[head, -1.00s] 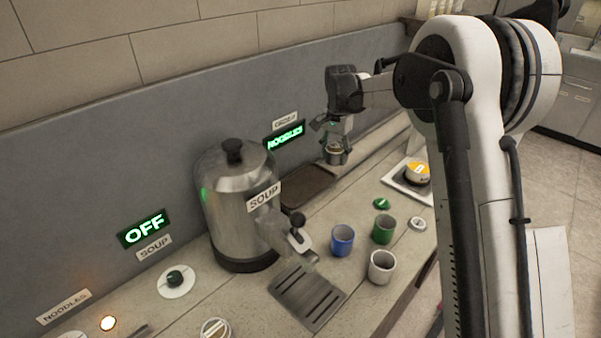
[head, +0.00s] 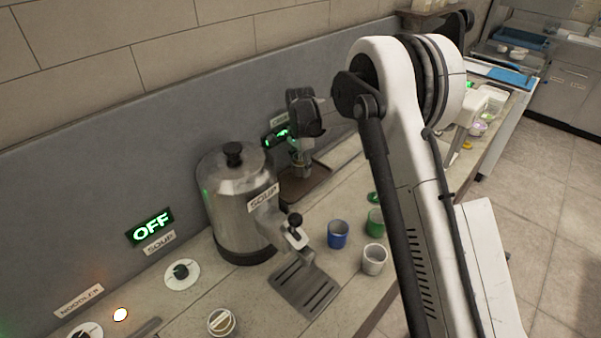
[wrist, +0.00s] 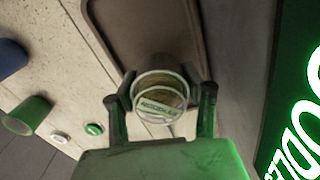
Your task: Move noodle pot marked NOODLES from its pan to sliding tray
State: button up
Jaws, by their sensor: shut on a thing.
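The noodle pot (wrist: 161,92) is a round pot with a pale lid and a blurred green-lettered label in the wrist view. My gripper (head: 302,167) is shut on it, with one dark finger on each side. In the head view the pot is mostly hidden by the fingers. A brown rimmed tray (head: 318,190), which seems to be the sliding tray, lies right under my gripper; it also shows in the wrist view (wrist: 152,28). The pot overlaps one end of this tray in the wrist view. I cannot tell whether it touches the tray.
A steel soup urn (head: 232,195) stands just left of my gripper, its spout above a slotted drip plate (head: 303,290). A blue cup (head: 338,234), green cup (head: 375,221) and white cup (head: 373,260) stand in front. The wall and a lit sign (head: 274,136) are close behind.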

aim_at(301, 173)
jog(key=shift+f, duration=1.55)
jog(key=shift+f, duration=0.15)
jog(key=o, duration=1.3)
jog(key=shift+o, duration=0.2)
notch_tip(301, 173, up, 12)
jog(key=shift+r+b, duration=0.2)
jog(key=shift+b, duration=0.2)
